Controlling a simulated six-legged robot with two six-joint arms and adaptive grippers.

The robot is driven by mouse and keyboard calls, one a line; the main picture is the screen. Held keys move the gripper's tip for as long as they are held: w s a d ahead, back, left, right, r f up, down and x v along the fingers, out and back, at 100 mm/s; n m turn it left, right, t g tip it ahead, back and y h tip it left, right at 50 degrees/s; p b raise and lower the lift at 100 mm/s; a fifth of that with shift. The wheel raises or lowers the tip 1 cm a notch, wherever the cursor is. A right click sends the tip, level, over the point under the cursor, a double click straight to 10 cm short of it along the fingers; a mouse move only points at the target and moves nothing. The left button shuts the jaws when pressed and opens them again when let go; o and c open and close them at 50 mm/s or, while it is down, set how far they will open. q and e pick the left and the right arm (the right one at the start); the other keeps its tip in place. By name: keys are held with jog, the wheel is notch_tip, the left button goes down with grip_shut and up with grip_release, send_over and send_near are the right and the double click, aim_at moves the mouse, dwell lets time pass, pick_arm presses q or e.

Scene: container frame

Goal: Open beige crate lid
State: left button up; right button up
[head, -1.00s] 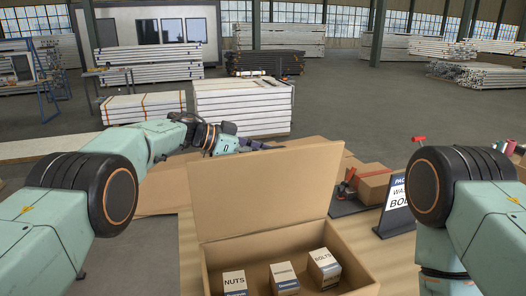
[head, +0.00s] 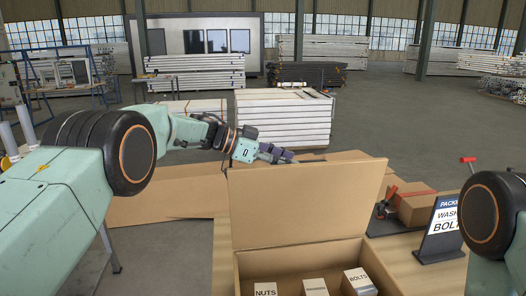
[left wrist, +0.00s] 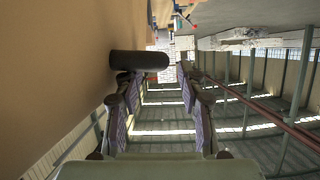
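The beige crate (head: 244,262) stands in front of me on the table. Its lid (head: 305,205) is up, standing steeply at the crate's far side, so the inside shows. Inside are boxes marked NUTS (head: 265,290) and BOLTS (head: 360,281), with another box (head: 315,287) between them. My left gripper (head: 284,155) is at the lid's top edge, left of its middle, partly behind it. In the left wrist view its two fingers (left wrist: 160,105) are apart with nothing between them. I cannot tell whether it touches the lid. My right gripper is out of view.
A sign (head: 442,228) and a brown carton with red tape (head: 414,205) stand right of the crate. In the left wrist view a dark cylinder (left wrist: 138,61) is close to the left finger.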

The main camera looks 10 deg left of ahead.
pick_arm(q)
jog(key=v, duration=0.6)
jog(key=shift+a, duration=0.25)
jog(key=shift+r, duration=0.1)
jog(key=shift+s+a, duration=0.1)
jog(key=shift+a, duration=0.15)
